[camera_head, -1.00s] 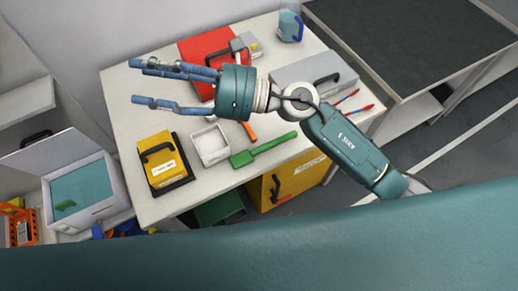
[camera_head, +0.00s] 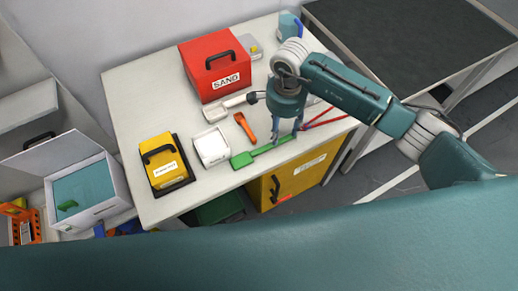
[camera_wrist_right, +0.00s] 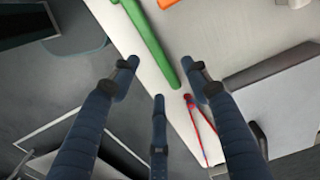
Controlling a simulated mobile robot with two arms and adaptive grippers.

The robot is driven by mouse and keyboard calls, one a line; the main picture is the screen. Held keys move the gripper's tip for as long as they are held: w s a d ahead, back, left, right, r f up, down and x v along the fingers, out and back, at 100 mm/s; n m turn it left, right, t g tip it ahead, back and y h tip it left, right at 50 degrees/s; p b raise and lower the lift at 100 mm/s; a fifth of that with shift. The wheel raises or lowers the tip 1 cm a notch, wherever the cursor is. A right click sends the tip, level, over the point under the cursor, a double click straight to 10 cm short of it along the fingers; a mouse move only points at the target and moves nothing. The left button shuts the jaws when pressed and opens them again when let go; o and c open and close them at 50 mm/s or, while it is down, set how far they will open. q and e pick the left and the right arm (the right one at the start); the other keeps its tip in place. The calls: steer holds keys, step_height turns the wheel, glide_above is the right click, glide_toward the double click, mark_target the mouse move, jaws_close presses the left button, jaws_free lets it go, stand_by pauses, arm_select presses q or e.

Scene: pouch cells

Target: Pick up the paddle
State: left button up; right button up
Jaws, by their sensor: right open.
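The green paddle (camera_head: 262,151) lies flat on the light table (camera_head: 135,95) near its front edge. Its broad end points left and its handle runs right toward my right gripper. My right gripper (camera_head: 287,132) points down over the handle end, with its fingers open and nothing between them. In the right wrist view the green handle (camera_wrist_right: 152,42) ends just beyond and between the open fingertips (camera_wrist_right: 162,82). Whether any finger touches it, I cannot tell. My left gripper is not in view.
A red SAND box (camera_head: 216,68) and yellow box (camera_head: 165,160) stand farther off. A yellow cabinet (camera_head: 295,180) is below the table edge.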

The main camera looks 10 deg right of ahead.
mark_target(280, 143)
steer(key=shift+s+f+p, duration=0.15)
steer(key=shift+f+p, duration=0.3)
steer(key=shift+f, duration=0.1)
step_height(280, 143, down, 4)
steer(key=shift+s+a+r+p, duration=0.1)
steer(key=shift+a+r+p, duration=0.05)
steer(key=shift+p, duration=0.8)
steer(key=shift+f, duration=0.45)
steer(key=shift+c, duration=0.5)
jaws_close()
